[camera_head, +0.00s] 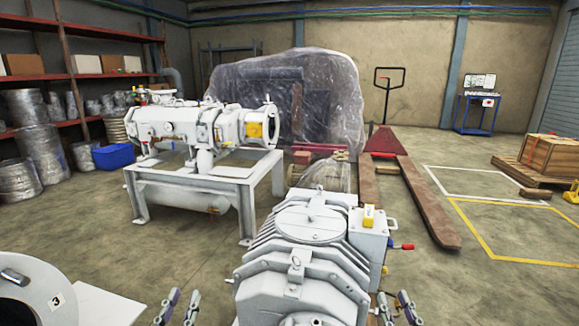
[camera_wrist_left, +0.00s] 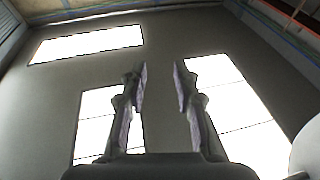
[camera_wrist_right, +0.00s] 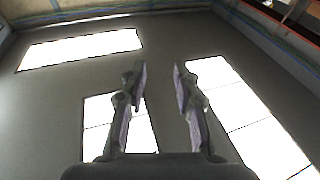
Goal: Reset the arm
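My left gripper (camera_head: 181,305) shows at the bottom edge of the head view, left of the grey pump housing. Its two fingers stand apart, with nothing between them; the left wrist view shows the open fingers (camera_wrist_left: 160,90) against the ceiling. My right gripper (camera_head: 396,305) shows at the bottom edge, right of the pump housing. Its fingers are also apart and empty, as the right wrist view shows (camera_wrist_right: 160,90). Both grippers point upward. The ribbed grey pump housing (camera_head: 300,262) stands between them, with a yellow-tagged box on its right side. Neither gripper visibly touches it.
A white pump (camera_head: 175,125) sits on a metal stand (camera_head: 165,178) behind left. A round flanged part (camera_head: 30,295) marked 3 is at the lower left. A red pallet jack (camera_head: 430,215) and a wrapped load (camera_head: 330,95) stand behind.

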